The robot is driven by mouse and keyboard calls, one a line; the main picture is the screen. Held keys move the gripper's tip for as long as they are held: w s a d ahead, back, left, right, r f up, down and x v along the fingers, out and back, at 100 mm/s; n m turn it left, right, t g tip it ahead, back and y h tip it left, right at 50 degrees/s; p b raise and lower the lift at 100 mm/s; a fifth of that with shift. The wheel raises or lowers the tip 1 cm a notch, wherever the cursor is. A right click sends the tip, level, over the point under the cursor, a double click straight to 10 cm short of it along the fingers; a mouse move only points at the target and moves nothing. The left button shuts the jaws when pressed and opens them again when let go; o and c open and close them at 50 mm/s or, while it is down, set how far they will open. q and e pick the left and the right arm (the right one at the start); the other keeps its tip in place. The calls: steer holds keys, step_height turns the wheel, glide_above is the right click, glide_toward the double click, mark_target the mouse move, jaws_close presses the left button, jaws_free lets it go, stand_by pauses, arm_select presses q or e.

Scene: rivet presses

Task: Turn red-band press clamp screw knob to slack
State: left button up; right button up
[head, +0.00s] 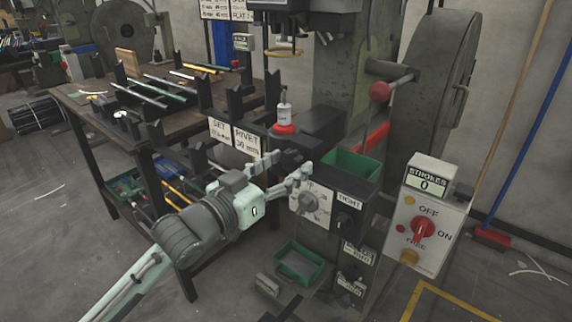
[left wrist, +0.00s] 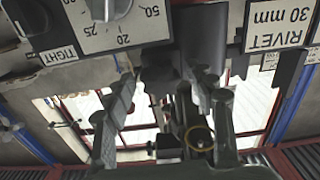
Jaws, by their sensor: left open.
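The press stands right of centre in the head view, with a red band (head: 285,129) around a post. On its front are a pale dial plate with a grey pointer knob (head: 310,203) and a black knob (head: 345,222) below a "TIGHT" label (head: 349,198). My left gripper (head: 284,170) is open at the press's left side, left of and above the dial. In the left wrist view its fingers (left wrist: 166,90) spread below a dark block (left wrist: 162,62), apart from the "TIGHT" label (left wrist: 60,55). I cannot tell whether they touch the block. My right gripper is out of view.
A green bin (head: 352,164) sits on the press, and a green tray (head: 298,264) lies low in front. A stroke-counter box (head: 431,215) stands at right, near a large flywheel (head: 436,95). A cluttered workbench (head: 85,107) stands at left. Floor at lower left is mostly clear.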

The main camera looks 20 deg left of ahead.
arm_select(q)
steer(key=v, duration=0.7)
steer(key=shift+s, duration=0.15)
steer(key=shift+r, duration=0.1)
